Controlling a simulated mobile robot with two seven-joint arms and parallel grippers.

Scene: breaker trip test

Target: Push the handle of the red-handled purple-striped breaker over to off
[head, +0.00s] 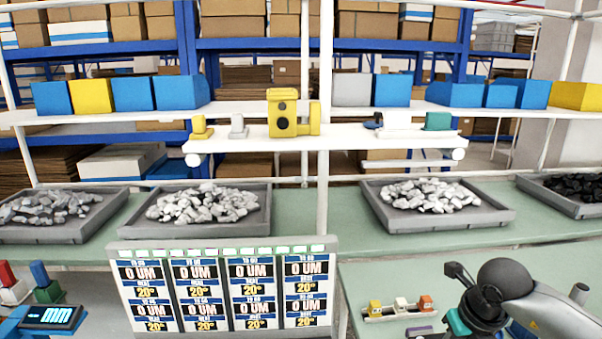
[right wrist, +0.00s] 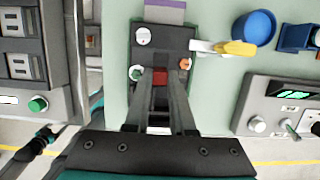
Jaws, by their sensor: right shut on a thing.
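The dark breaker (right wrist: 176,40) is in the middle of the right wrist view, with a purple stripe (right wrist: 165,12) at its top end. Its red handle (right wrist: 160,77) shows between the fingertips of my right gripper (right wrist: 161,82), which is shut on it. The fingers hide part of the breaker's lower end. In the head view my right arm comes in at the lower right, and a purple patch (head: 418,331) shows at the bottom edge beside it; the handle is hidden there. My left gripper is not in view.
A yellow-ended tool (right wrist: 235,48) lies just right of the breaker, near a blue round container (right wrist: 254,28). A grey box with a green display (right wrist: 284,92) stands at the right, a grey panel (right wrist: 35,60) at the left. Trays of stones (head: 210,206) line the bench behind.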

